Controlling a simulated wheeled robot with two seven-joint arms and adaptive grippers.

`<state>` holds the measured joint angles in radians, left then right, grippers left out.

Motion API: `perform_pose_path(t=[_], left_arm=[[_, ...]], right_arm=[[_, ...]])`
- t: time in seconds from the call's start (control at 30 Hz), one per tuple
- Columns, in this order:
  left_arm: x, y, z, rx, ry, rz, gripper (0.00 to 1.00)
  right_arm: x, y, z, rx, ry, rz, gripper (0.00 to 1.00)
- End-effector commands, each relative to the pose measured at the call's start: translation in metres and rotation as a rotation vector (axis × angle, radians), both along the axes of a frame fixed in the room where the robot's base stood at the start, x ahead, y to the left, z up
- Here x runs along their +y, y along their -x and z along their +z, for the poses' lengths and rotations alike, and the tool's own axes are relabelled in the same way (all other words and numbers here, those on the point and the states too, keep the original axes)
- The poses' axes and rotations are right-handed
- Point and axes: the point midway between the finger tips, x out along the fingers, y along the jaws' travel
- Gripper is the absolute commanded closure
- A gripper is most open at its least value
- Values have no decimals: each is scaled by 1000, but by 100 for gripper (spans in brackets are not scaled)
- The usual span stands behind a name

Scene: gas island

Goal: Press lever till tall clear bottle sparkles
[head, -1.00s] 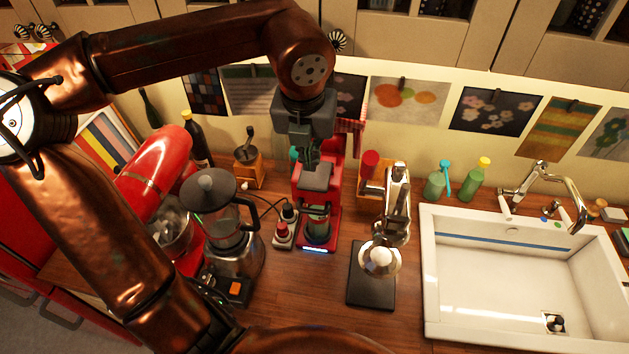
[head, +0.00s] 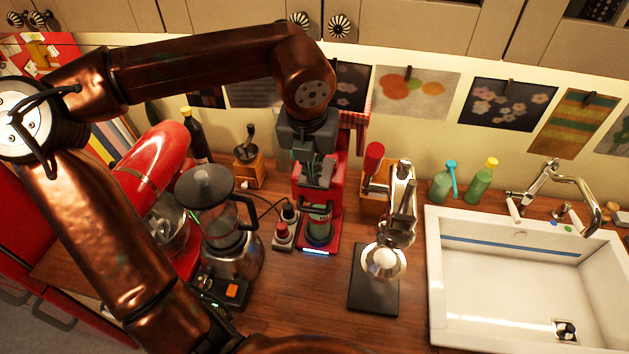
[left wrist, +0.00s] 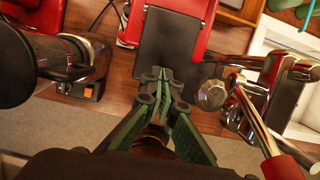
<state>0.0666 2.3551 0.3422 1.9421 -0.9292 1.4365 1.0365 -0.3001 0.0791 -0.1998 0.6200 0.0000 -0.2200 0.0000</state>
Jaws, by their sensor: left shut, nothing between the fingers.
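The red soda machine (head: 334,205) stands upright on the wooden counter, with a light glowing at the front of its base. The clear bottle (head: 319,229) stands inside its front, its upper part hidden under the machine's head. The dark grey lever plate (head: 316,196) on top is partly covered by my left gripper (head: 317,180). In the left wrist view, the plate (left wrist: 168,45) lies under the shut, empty fingertips (left wrist: 163,74). I cannot tell whether they touch it. Bubbles in the bottle cannot be made out. My right gripper is not in view.
A blender (head: 226,235) and red mixer (head: 150,165) stand left of the machine. Small shakers (head: 286,228) sit close beside it. A chrome lever press (head: 398,205) with a red handle stands to the right, before the white sink (head: 520,280). Counter in front of the machine is clear.

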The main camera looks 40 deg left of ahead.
Motion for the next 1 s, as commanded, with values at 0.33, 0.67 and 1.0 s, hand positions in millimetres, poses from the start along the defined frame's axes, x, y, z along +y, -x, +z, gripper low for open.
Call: perform_pose_path(t=[0.33,0.67,1.0], left_arm=[[0,0,-1,-1,0,0,100],[0,-1,-31,2,0,1,100],[-3,5,-30,1,0,-1,100]], right_arm=[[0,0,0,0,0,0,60],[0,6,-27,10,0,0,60],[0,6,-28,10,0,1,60]])
